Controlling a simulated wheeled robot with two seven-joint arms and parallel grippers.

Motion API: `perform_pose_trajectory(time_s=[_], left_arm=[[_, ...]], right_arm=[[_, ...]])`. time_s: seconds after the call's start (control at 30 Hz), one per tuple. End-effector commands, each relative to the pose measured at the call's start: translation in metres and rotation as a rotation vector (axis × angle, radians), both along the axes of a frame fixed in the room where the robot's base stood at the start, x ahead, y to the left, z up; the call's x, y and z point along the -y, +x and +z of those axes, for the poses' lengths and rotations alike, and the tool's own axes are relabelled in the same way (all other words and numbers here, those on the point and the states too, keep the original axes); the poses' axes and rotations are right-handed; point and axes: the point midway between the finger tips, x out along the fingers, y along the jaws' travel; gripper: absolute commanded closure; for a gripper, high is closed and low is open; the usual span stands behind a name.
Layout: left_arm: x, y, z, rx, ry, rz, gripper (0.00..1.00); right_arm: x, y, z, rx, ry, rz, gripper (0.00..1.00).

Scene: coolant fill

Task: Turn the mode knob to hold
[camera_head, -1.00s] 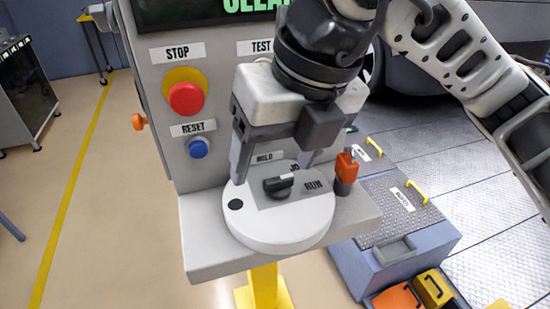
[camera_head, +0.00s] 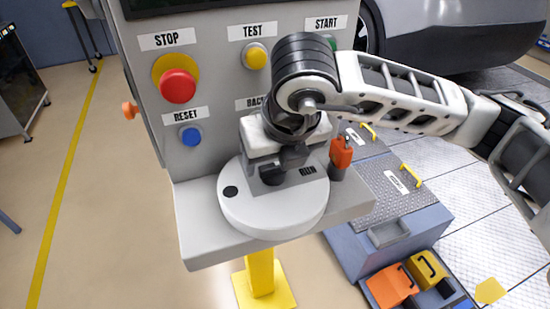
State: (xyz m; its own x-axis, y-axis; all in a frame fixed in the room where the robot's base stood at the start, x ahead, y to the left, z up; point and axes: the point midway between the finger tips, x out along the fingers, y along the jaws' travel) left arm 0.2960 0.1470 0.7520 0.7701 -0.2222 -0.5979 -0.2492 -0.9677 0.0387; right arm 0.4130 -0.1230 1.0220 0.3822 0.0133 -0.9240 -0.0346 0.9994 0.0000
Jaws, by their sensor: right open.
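The black mode knob (camera_head: 272,177) sits on a round white dial base (camera_head: 270,212) with a grey label plate. My left gripper is not in view.
The grey panel behind has a red STOP button (camera_head: 178,86), blue RESET button (camera_head: 190,136) and yellow TEST button (camera_head: 256,56). An orange-red part (camera_head: 341,153) stands close right of the dial. A blue-grey case (camera_head: 395,233) is at lower right.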

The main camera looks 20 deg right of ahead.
Motion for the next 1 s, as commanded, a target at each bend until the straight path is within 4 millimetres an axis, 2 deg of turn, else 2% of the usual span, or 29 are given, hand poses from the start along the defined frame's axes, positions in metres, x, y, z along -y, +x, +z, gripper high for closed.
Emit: perform_pose_trajectory(time_s=[0.2, 0.47, 0.57, 0.7, 0.87, 1.0], left_arm=[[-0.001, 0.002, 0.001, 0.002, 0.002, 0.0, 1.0], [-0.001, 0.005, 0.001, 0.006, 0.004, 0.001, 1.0], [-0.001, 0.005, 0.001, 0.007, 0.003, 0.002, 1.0], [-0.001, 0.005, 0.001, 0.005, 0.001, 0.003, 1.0], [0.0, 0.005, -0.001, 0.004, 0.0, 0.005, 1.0], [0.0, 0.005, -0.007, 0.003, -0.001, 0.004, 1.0]], right_arm=[[0.0, 0.006, -0.015, -0.001, -0.001, 0.0, 0.31], [0.0, 0.006, -0.016, 0.0, 0.0, 0.0, 0.31], [0.0, 0.006, -0.016, 0.0, 0.0, 0.0, 0.53], [0.0, 0.006, -0.015, 0.0, 0.0, 0.0, 0.92], [-0.002, 0.008, -0.016, 0.0, 0.0, 0.01, 0.94], [-0.01, 0.017, -0.018, 0.001, 0.002, 0.058, 0.94]])
